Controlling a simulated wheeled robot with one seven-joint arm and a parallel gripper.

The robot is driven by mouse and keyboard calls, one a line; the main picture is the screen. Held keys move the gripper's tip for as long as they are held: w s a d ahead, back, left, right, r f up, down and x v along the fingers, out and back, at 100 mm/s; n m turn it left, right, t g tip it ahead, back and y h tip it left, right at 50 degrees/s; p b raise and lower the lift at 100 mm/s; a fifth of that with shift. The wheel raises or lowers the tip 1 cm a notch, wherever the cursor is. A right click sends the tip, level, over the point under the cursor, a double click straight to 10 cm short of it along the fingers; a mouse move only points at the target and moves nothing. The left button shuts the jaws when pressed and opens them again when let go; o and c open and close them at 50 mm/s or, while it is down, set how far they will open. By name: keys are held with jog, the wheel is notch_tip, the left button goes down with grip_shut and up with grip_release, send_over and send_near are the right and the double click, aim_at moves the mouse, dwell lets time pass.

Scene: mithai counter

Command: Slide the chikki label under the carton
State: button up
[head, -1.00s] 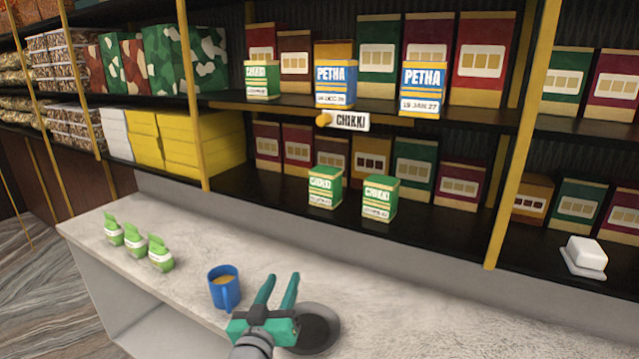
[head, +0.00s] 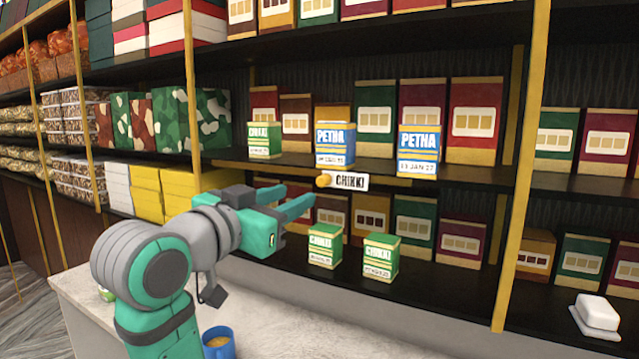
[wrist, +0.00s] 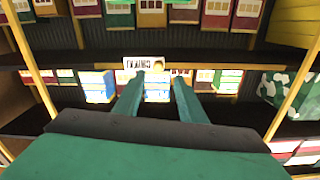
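The white CHIKKI label (head: 351,181) is on the front edge of the upper shelf, with an orange knob (head: 324,180) at its left end. It sits below and between two blue PETHA cartons (head: 335,145) (head: 418,150). A green CHIKKI carton (head: 264,140) stands left of them on the same shelf. Two more green CHIKKI cartons (head: 325,246) (head: 380,256) stand on the lower shelf. My gripper (head: 299,196) is open and empty, its fingertips left of the knob. In the wrist view, the label (wrist: 143,63) appears upside down just beyond the fingertips (wrist: 158,78).
Yellow shelf posts (head: 510,190) stand left and right of this bay. Maroon and green boxes (head: 474,120) fill the back of the shelves. A blue mug (head: 218,341) is on the counter below, and a white butter-dish-like object (head: 597,312) is at the right.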

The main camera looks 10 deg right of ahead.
aim_at(320, 182)
jog(key=x, duration=1)
jog(key=shift+w+d+r, duration=0.1)
jog(key=shift+d+r, duration=0.25)
jog(key=shift+r, duration=0.05)
grip_shut()
